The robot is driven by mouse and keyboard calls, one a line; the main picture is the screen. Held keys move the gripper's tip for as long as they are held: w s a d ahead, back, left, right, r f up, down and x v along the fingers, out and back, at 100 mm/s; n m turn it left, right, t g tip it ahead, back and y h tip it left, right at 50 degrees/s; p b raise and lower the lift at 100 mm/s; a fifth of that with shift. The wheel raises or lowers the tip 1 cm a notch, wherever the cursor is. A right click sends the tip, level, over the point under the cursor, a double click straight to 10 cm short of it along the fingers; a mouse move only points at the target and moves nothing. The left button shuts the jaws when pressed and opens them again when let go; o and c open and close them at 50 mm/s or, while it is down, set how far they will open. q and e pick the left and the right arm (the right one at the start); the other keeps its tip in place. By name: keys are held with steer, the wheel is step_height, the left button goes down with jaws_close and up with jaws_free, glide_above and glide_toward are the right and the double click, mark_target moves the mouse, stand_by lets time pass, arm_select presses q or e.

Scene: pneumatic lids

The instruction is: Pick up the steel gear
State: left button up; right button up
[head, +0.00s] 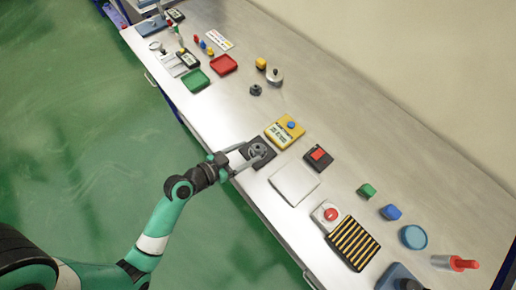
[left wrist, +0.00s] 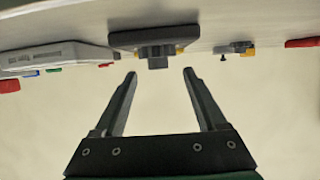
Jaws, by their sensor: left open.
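A grey steel gear (head: 258,149) lies on a square black pad (head: 268,160) near the front edge of the bench, partly covered by my gripper. In the left wrist view, where the bench is at the top, the gear (left wrist: 157,57) sticks out from the pad (left wrist: 140,38). My left gripper (head: 247,155) is at the pad; in the left wrist view (left wrist: 160,76) its fingers are open and empty, pointing at the gear. The gear lines up with the gap, just beyond the fingertips. I cannot tell any contact. My right gripper is in neither view.
A yellow box with a blue button (head: 284,132) stands behind the pad, and a flat light grey plate (head: 294,183) lies to its right. A small dark part (head: 255,90) and a metal pot (head: 274,76) stand farther back. Bare bench (head: 215,115) lies left of the pad.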

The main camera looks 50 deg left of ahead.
mark_target(254, 150)
arm_select(q)
steer(key=x, duration=0.5)
steer(key=shift+w+d+f+b, duration=0.1)
steer(key=shift+d+b, duration=0.05)
steer(key=shift+b, duration=0.15)
steer(key=shift+f, duration=0.1)
jaws_close()
